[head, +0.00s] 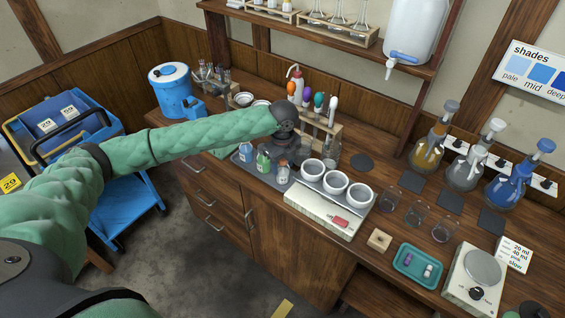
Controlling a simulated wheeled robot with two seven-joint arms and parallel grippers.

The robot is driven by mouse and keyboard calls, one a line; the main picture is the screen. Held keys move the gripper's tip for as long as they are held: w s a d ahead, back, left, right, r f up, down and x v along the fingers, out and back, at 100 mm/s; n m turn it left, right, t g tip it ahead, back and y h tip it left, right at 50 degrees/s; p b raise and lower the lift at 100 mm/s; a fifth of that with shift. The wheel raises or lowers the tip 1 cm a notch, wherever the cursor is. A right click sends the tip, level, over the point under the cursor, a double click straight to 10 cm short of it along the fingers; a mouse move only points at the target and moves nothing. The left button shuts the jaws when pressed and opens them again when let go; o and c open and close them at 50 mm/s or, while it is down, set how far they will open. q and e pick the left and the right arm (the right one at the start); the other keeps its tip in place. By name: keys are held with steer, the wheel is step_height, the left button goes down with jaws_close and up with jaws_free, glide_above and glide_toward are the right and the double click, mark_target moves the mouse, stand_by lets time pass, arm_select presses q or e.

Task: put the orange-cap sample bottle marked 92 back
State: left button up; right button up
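My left arm reaches in from the left across the bench, and its dark gripper (301,152) points down behind the small bottles. Its fingertips are too small and dark to tell whether they are open or shut. My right gripper is not in view.
Behind the gripper is a wooden rack (325,130) with coloured-top droppers. Flasks (429,150), beakers (417,213) and a teal tray (402,263) occupy the right. A blue cart (125,205) stands left.

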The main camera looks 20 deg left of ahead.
arm_select(q)
steer(key=o, duration=0.4)
steer(key=shift+r, duration=0.25)
step_height(320, 180, up, 4)
steer(key=shift+f+b, duration=0.2)
steer(key=shift+b, duration=0.9)
step_height(320, 180, up, 7)
steer(key=shift+r+b, duration=0.1)
steer(key=shift+b, duration=1.15)
steer(key=shift+r, duration=0.5)
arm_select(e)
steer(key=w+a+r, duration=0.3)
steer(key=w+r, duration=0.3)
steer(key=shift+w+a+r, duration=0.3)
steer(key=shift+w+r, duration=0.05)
